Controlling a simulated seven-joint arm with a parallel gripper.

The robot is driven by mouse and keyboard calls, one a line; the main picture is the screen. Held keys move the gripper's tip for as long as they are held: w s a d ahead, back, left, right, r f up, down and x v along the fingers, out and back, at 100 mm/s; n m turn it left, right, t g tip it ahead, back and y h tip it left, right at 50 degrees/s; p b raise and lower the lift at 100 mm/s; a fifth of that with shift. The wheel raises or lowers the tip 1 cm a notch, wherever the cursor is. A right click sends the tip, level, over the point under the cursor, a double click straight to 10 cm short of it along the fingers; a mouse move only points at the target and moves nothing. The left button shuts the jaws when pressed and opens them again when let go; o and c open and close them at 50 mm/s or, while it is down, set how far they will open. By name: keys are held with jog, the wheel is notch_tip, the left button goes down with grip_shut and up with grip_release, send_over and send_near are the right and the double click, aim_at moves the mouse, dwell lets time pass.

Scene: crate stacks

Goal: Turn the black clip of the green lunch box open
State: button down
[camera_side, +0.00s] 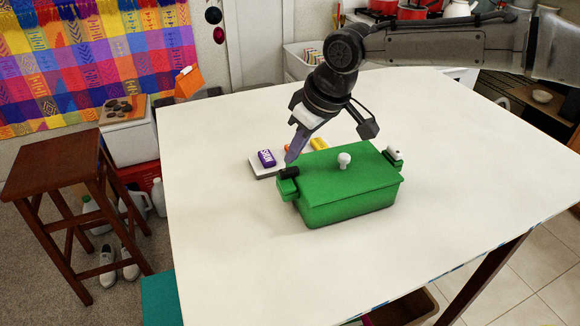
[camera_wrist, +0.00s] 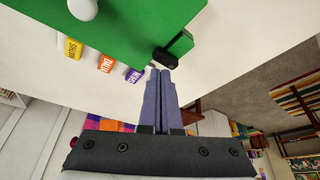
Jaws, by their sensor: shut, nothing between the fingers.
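The green lunch box (camera_side: 348,204) stands on the white table with its lid down and a white knob (camera_side: 344,160) on top. Its black clip (camera_side: 289,172) is on the left end, above a small green ledge. A white clip (camera_side: 393,153) is on the right end. In the wrist view the black clip (camera_wrist: 165,57) lies just beyond the fingertips, and part of the green lid (camera_wrist: 130,25) shows. My gripper (camera_side: 290,158) is shut and empty, pointing down with its tips right by the black clip. I cannot tell whether they touch it.
The table (camera_side: 230,260) is clear at the front and left. A wooden stool (camera_side: 65,150) stands off its left side.

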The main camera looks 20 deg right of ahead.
jog(key=shift+f, duration=0.7)
dwell(0.3)
jog(key=shift+r, duration=0.2)
jog(key=shift+w, duration=0.15)
jog(key=shift+w+d, duration=0.2)
jog(key=shift+w, duration=0.55)
jog(key=shift+w+d, duration=0.15)
jog(key=shift+w, duration=0.55)
jog(key=shift+f, duration=0.55)
dwell(0.3)
jog(key=shift+s+d, duration=0.1)
jog(key=shift+s, duration=1.55)
dwell(1.7)
